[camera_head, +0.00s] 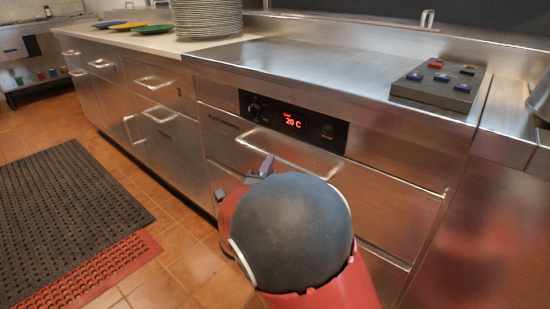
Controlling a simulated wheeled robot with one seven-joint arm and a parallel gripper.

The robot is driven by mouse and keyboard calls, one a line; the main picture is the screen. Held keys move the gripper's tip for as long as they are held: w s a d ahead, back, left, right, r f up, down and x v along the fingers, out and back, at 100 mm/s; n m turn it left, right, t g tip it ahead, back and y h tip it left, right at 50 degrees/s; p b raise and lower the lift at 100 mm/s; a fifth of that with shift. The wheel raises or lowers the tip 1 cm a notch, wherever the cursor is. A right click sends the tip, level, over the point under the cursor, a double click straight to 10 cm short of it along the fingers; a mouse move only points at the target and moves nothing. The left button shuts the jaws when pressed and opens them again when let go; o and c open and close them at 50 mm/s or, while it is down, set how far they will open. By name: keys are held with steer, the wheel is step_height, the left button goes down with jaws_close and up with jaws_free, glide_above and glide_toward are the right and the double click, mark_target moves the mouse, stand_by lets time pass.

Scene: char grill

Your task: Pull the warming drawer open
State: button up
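The warming drawer (365,188) is a steel drawer front under the control panel, with small dark lettering at its upper left. It looks shut, flush with the cabinet. Its pale bar handle (283,160) runs across the front, and the right end curves down close to my arm. My gripper (260,170) shows as small grey fingers just below and in front of the left part of the handle. My dark round arm joint hides much of the gripper and the lower front. I cannot tell whether the fingers touch the handle or how far apart they are.
The control panel (292,121) reads 20 C in red. A switch box (438,85) sits on the steel counter (330,65). A plate stack (207,18) and coloured plates (153,29) stand at the back left. Other drawers are at left. A dark mat (65,205) covers the floor.

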steer(key=shift+p+x, duration=0.3)
steer(key=shift+x, duration=2.1)
steer(key=shift+c, duration=0.4)
jaws_close()
